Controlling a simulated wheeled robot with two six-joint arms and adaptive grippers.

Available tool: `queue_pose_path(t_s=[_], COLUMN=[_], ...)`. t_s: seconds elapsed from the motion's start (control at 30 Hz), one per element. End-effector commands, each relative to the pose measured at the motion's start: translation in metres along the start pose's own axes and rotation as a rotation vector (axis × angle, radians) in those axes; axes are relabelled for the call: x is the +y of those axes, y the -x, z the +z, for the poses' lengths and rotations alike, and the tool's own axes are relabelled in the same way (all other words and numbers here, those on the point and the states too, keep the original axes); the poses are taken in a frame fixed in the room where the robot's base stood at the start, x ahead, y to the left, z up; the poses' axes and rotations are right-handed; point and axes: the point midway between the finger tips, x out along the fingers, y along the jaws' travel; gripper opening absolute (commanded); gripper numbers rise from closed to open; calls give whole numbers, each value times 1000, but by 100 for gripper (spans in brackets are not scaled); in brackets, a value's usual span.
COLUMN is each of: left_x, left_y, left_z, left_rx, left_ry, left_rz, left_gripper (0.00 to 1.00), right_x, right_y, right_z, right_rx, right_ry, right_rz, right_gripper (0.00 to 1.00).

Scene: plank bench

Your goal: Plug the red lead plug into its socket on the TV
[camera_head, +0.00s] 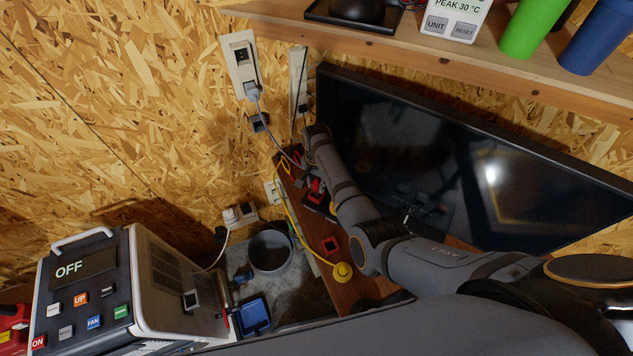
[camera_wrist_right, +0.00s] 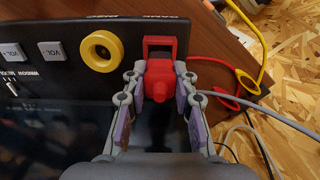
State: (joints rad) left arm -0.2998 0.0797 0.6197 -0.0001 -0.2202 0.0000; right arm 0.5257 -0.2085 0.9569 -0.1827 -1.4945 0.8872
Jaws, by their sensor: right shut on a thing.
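The red lead plug (camera_wrist_right: 161,84) is between the fingers of my right gripper (camera_wrist_right: 160,95), which is shut on it. A red square socket frame (camera_wrist_right: 160,42) stands on the TV's dark panel (camera_wrist_right: 60,40), directly beyond the plug in the wrist view. The plug overlaps the frame's lower edge; I cannot tell whether it has entered. A yellow ring socket (camera_wrist_right: 102,50) is to the left. In the head view the dark TV (camera_head: 450,165) leans behind my right arm, and red shows near the gripper (camera_head: 316,188). My left gripper is not in view.
A yellow lead (camera_wrist_right: 266,45) and red lead (camera_wrist_right: 215,62) curve at the right of the wrist view. A shelf (camera_head: 450,60) overhangs the TV. A grey pot (camera_head: 270,252) stands left.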

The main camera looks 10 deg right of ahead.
Motion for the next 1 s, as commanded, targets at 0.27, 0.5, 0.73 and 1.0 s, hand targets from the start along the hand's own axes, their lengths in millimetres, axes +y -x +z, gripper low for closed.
queue_pose_path(t_s=[0.27, 0.5, 0.73, 1.0], left_x=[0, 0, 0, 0], left_y=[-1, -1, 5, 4], left_z=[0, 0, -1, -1], left_rx=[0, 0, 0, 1], left_ry=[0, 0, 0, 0], left_rz=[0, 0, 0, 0], left_gripper=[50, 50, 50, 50], right_x=[0, 0, 0, 0], right_y=[-1, -1, 0, -1], right_z=[0, 0, 0, 0], right_rx=[0, 0, 0, 0], right_ry=[0, 0, 0, 0], right_rz=[0, 0, 1, 0], right_gripper=[0, 0, 0, 0])
